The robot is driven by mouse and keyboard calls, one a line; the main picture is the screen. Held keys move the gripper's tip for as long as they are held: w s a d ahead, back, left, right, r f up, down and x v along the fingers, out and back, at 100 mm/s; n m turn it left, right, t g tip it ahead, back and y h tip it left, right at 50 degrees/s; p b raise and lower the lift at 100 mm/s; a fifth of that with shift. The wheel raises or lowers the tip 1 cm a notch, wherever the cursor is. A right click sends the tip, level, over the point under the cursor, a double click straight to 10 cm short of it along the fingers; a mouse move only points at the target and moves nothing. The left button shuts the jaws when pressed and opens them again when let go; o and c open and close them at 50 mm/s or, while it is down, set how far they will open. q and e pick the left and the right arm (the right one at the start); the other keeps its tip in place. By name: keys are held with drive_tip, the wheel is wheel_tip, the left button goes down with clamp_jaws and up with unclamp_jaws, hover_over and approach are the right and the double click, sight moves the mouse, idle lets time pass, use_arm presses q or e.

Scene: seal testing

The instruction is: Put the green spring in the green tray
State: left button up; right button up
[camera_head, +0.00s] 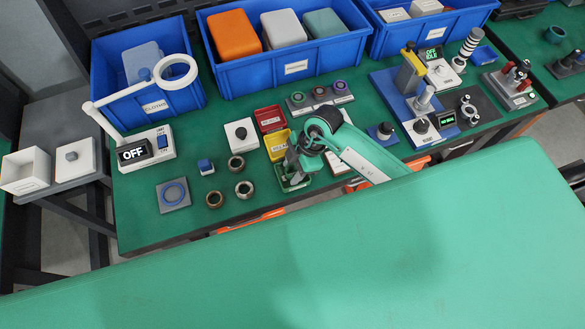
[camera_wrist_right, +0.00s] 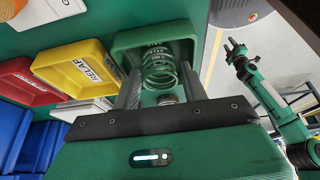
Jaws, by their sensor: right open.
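The green tray (camera_head: 290,187) sits at the front edge of the bench, below the yellow tray. In the right wrist view the green tray (camera_wrist_right: 125,40) lies just beyond my right gripper. A coiled spring (camera_wrist_right: 158,66) stands between the gripper's fingers, its far end over or inside the tray; I cannot tell if it touches the floor. My right gripper (camera_head: 294,165) is over the tray, with its fingers (camera_wrist_right: 160,90) apart on either side of the spring. My left gripper (camera_wrist_right: 236,48) shows small and off to the side in the wrist view; its jaw state is unclear.
A red tray (camera_head: 269,118) and a yellow tray (camera_head: 277,144) stand behind the green one. Blue bins (camera_head: 290,67) line the back. A knob fixture (camera_head: 383,132) stands to the right.

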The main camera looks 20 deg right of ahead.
drive_tip(key=b+v, duration=0.1)
drive_tip(key=v, duration=1)
drive_tip(key=shift+r, duration=0.3)
